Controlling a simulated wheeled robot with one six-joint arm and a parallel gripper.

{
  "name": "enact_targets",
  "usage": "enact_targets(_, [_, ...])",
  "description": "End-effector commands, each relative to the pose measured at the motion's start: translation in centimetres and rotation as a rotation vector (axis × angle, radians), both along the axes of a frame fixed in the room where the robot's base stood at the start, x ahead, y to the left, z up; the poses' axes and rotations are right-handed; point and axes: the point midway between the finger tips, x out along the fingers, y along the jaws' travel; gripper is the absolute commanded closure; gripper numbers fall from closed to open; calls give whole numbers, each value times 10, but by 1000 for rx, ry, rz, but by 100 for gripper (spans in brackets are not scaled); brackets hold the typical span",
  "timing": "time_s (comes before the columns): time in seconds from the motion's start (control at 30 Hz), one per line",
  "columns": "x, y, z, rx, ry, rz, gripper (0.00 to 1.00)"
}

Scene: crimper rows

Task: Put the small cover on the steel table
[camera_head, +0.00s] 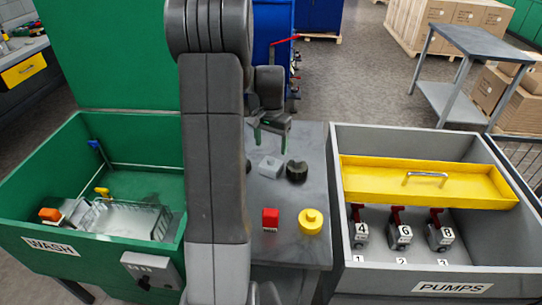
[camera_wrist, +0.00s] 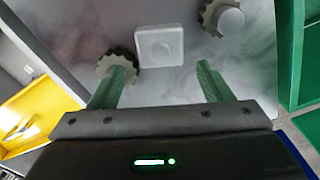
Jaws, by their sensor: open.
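My gripper (camera_head: 271,138) is open and empty above the bench. In the wrist view the square piece shows just beyond the gap between the green fingertips (camera_wrist: 162,72), apart from them. A grey metal table (camera_head: 482,44) with a lower shelf stands at the back right, its top bare. I cannot tell whether it or the bench is the steel table.
A dark knob (camera_head: 297,171), a red block (camera_head: 270,218) and a yellow round piece (camera_head: 311,221) stand on the bench. The green WASH bin (camera_head: 20,222) is left. The PUMPS bin (camera_head: 400,275), with a yellow handled panel (camera_head: 385,180) across it, is right.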

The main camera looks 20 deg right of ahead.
Motion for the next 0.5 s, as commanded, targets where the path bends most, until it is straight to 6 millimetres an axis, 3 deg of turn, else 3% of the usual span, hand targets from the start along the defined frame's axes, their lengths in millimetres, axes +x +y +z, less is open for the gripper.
enact_targets(0.2, [0, 0, 25, 0, -1, 0, 28])
enact_targets(0.5, [0, 0, 28, 1, 1, 0, 28])
